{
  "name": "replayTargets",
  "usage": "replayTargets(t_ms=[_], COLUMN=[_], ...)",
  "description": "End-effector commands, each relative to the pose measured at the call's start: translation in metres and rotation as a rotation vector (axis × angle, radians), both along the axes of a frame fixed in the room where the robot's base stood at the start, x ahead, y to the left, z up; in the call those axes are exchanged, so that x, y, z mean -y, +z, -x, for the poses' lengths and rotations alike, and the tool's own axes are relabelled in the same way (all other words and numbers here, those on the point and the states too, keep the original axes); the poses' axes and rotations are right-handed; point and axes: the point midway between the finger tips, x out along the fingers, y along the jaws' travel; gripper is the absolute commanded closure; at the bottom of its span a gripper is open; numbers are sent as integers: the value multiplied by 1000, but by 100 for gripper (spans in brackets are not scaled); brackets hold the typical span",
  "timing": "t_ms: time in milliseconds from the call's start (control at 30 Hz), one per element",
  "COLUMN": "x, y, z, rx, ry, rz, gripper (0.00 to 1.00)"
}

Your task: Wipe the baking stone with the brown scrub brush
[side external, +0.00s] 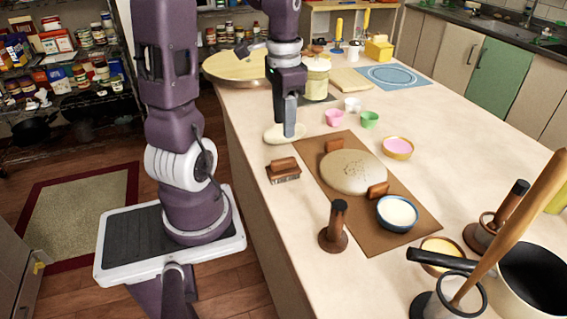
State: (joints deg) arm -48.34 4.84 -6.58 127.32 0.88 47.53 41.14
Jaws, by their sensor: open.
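The baking stone (353,170) is a round, pale beige disc with dark specks on its top, lying on a brown mat (385,230) on the counter. The brown scrub brush (284,168) has a brown top and lighter bristles below. It lies on the counter just left of the mat, apart from the stone. My gripper (290,131) points down behind the brush, in front of or over a flat cream disc (272,135). It is open and I see nothing held in it. The gap between its fingers is hard to make out from this side.
Brown blocks stand at the stone's back (334,146) and front (378,190) edges. A blue-rimmed bowl (398,212), pink bowl (398,147) and small cups (369,119) are nearby. A brown upright handle (335,228) and black pot (530,280) stand in front.

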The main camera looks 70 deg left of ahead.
Motion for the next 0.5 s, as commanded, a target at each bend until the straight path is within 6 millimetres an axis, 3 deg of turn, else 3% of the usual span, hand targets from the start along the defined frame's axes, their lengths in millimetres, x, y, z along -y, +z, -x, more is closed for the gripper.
replayTargets(t_ms=[167, 500], x=[-3, -2], y=[-20, -81], z=[1, 1], rx=[-8, -7], ry=[-2, -2], rz=[10, 9], gripper=[55, 55])
